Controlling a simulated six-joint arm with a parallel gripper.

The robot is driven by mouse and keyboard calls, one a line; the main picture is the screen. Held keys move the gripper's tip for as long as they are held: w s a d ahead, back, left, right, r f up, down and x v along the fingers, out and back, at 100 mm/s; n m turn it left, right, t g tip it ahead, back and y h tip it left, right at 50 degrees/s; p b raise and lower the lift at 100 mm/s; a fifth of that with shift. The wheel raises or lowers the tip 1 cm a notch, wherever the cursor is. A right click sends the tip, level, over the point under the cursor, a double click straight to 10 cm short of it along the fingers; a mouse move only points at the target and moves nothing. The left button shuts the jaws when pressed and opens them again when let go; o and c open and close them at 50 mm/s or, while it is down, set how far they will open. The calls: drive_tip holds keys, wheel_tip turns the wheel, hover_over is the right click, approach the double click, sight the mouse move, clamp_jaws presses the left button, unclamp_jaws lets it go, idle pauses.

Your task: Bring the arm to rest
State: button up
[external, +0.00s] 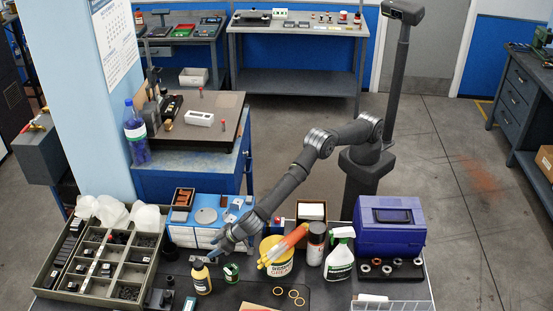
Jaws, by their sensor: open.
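My arm reaches from its base, behind the bench, down and to the left over the cluttered bench (330,295). My gripper (212,254) is at the lower left end of the arm, low over the bench. It is open and looks empty, though its fingertips are small and hard to make out. It is near a blue and white case (185,237) and above a yellow bottle (201,278). I cannot tell whether it touches anything.
A compartment tray (97,262) stands at the left. A yellow tub (277,262), a spray bottle (340,255) and a blue toolbox (390,228) stand to the right of my gripper. A blue bottle (136,135) stands by the pillar. The floor (455,190) at right is clear.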

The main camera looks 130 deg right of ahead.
sight(205, 259)
wheel_tip(205, 259, down, 3)
drive_tip(key=shift+f, duration=0.2)
drive_tip(key=x, duration=0.5)
wheel_tip(205, 259, up, 9)
drive_tip(key=shift+s+d+r+n+t+y, duration=0.3)
drive_tip(key=shift+s+d+r+n, duration=0.4)
drive_tip(key=shift+d+r, duration=0.65)
drive_tip(key=shift+s+d+r+n+t+y, duration=0.15)
drive_tip(key=shift+s+d+r+n+y, duration=0.2)
drive_tip(key=shift+s+d+r, duration=0.95)
drive_tip(key=shift+s+d+r+n+t+y, duration=0.3)
drive_tip(key=shift+s+d+r+n, duration=0.45)
drive_tip(key=shift+r, duration=1)
drive_tip(key=shift+n+t+y, duration=0.35)
drive_tip(key=shift+n+y, duration=0.5)
drive_tip(key=shift+n, duration=0.05)
drive_tip(key=s, duration=0.6)
drive_tip(key=s+r, duration=0.1)
drive_tip(key=s, duration=0.3)
drive_tip(key=shift+d, duration=0.15)
drive_tip(key=shift+s, duration=0.8)
